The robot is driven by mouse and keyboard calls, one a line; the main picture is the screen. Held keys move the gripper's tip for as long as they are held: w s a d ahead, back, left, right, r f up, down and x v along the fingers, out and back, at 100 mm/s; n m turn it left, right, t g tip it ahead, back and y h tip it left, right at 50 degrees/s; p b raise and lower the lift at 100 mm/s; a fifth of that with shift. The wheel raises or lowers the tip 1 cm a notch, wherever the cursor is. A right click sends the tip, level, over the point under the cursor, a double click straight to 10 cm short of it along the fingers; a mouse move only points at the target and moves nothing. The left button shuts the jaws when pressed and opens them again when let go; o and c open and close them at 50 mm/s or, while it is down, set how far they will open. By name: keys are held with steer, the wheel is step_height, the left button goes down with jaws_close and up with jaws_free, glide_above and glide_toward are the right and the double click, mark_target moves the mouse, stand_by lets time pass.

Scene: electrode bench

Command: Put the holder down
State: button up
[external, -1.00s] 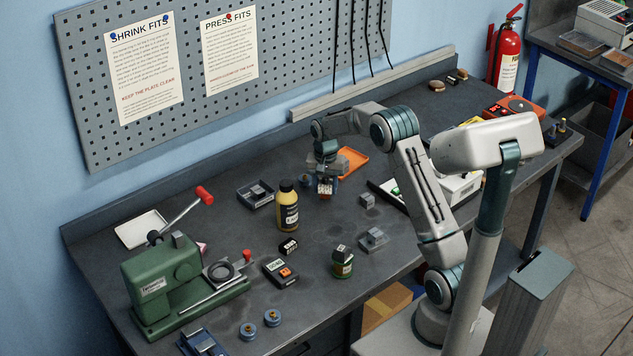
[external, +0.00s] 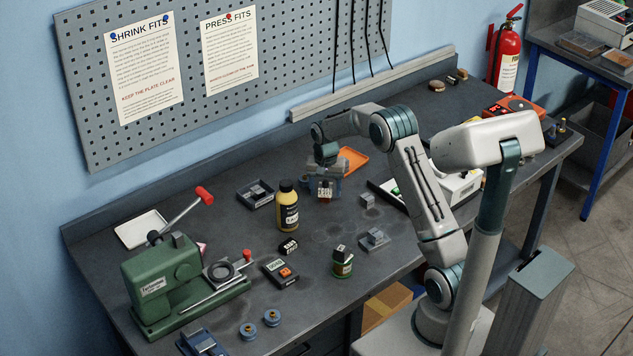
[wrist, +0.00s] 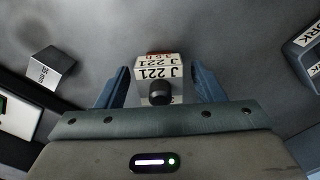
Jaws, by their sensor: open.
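The holder (wrist: 158,72) is a small pale block labelled "J 221" with a dark round knob on its near side and a reddish bit at its far edge. In the external view the holder (external: 325,192) is at the middle of the bench, right of the yellow bottle, and looks to be standing on the bench top. My gripper (wrist: 160,82) is open around it, with a blue finger on each side and a gap between each finger and the block. In the external view my gripper (external: 324,184) partly hides the holder.
A grey block (wrist: 52,70) marked like "35 mm" lies to the left in the wrist view. The yellow bottle (external: 288,208), an orange tray (external: 352,160) and a grey block (external: 367,200) stand near my gripper. The green press (external: 165,285) is at the left front.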

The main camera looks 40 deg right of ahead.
mark_target(325, 181)
step_height(325, 181, up, 12)
steer(key=shift+f+b, duration=0.2)
steer(key=shift+b, duration=0.45)
steer(key=s+a+r+n+t, duration=0.1)
steer(key=s+a+r+n, duration=0.2)
steer(key=s, duration=0.6)
steer(key=s+a+r+n+t, duration=0.1)
steer(key=s+a+r+n, duration=0.1)
steer(key=s+a+r, duration=0.5)
steer(key=s+f+n, duration=0.2)
steer(key=s, duration=0.7)
steer(key=s+f+n+t, duration=0.1)
steer(key=s+f+n, duration=0.1)
steer(key=s, duration=0.8)
steer(key=shift+f, duration=0.55)
